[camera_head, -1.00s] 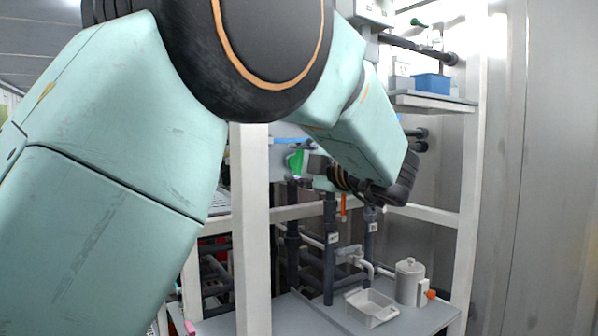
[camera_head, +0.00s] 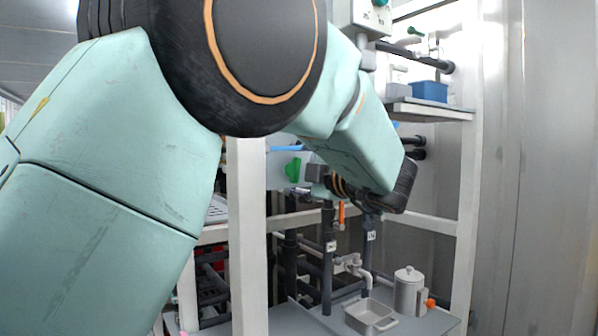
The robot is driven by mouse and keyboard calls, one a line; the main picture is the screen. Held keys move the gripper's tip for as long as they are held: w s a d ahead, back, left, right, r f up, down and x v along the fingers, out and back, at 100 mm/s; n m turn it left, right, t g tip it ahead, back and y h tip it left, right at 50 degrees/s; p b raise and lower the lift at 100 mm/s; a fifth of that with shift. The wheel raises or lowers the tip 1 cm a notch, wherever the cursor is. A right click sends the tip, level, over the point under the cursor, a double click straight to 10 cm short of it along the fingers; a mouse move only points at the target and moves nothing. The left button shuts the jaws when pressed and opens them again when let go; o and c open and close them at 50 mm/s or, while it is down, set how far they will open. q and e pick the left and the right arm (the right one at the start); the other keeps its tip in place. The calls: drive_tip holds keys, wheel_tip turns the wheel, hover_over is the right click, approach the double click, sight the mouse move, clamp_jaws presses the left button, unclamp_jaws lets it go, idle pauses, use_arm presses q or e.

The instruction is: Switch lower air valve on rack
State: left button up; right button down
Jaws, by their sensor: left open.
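The rack (camera_head: 250,250) has white posts and grey shelves. A green valve handle (camera_head: 293,169) sits on a pale panel in the rack, left of my left arm's wrist. Another green handle (camera_head: 414,31) is at the upper right above a dark pipe. An orange handle (camera_head: 341,214) hangs on the pipework below the wrist. My left gripper (camera_head: 312,188) is small and partly hidden at the end of the arm, beside the pipes and just below the green handle. It is open, and I see nothing held. I cannot tell whether it touches anything. My right gripper is out of view.
Dark vertical pipes (camera_head: 328,260) stand behind the front post. A grey tray (camera_head: 370,315) and a white jug (camera_head: 408,290) stand on the lower shelf. A blue box (camera_head: 430,91) is on the upper right shelf. My arm covers much of the left.

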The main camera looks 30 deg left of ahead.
use_arm(q)
drive_tip(key=shift+s+d, duration=0.1)
drive_tip(key=shift+s, duration=0.1)
